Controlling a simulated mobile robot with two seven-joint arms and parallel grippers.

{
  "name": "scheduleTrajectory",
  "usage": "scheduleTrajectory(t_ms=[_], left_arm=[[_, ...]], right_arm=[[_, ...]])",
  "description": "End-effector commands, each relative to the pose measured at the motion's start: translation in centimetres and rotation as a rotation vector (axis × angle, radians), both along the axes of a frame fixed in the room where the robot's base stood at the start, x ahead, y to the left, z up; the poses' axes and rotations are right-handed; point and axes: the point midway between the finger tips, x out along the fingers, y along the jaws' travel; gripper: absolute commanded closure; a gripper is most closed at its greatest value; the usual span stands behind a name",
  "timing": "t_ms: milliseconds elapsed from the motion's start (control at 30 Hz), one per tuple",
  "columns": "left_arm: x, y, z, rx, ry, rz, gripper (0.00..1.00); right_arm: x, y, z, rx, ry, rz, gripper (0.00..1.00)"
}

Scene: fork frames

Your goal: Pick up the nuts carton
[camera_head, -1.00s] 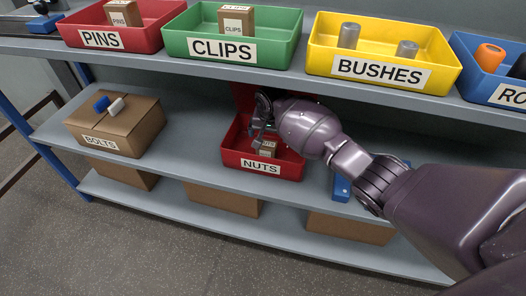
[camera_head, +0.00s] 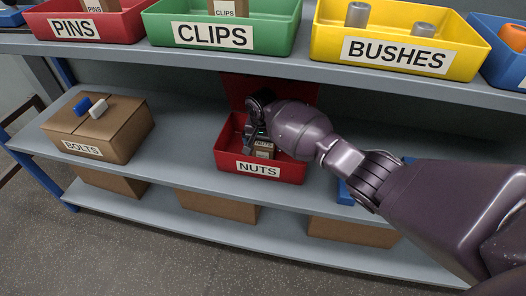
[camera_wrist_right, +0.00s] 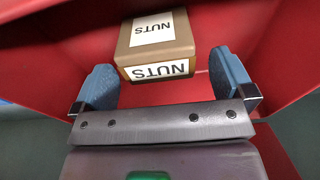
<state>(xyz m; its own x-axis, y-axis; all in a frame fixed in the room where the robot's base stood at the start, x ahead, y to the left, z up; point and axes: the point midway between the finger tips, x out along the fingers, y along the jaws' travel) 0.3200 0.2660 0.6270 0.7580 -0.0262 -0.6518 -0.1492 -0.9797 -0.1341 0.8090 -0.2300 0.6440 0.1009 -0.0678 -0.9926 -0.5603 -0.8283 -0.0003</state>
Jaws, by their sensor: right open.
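The nuts carton (camera_head: 264,149) is a small brown box with white NUTS labels. It sits in the red NUTS bin (camera_head: 232,160) on the middle shelf, partly hidden by my right gripper (camera_head: 252,147) in the head view. In the right wrist view the carton (camera_wrist_right: 156,48) lies just beyond and between the fingertips of the open right gripper (camera_wrist_right: 162,80), with a finger toward each side. The fingers are not closed on it. The bin's red walls (camera_wrist_right: 60,60) surround it. My left gripper is not in view.
The upper shelf (camera_head: 200,57) hangs above, holding PINS, CLIPS and BUSHES (camera_head: 400,50) bins. A BOLTS box (camera_head: 100,130) with small blue and white items stands left on the middle shelf. A blue bin (camera_head: 346,192) is partly behind my right arm. Clear shelf lies between the BOLTS box and NUTS bin.

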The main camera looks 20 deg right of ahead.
Motion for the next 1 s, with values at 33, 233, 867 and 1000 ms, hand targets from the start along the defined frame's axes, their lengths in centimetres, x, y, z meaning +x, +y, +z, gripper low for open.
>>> scheduleTrajectory(t_ms=[33, 233, 867, 1000], left_arm=[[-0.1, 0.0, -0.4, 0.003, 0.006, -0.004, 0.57], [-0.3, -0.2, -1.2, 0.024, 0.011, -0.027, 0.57], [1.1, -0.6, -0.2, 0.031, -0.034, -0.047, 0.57], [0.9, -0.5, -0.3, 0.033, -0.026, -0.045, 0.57]], right_arm=[[-0.2, -0.1, -1.0, -0.001, 0.006, 0.001, 0.00], [-0.3, -0.2, -4.3, -0.001, 0.012, 0.002, 0.00], [0.0, -0.3, -4.6, 0.000, 0.000, 0.001, 0.41], [0.1, -0.3, -4.6, 0.000, 0.000, 0.001, 0.55]])
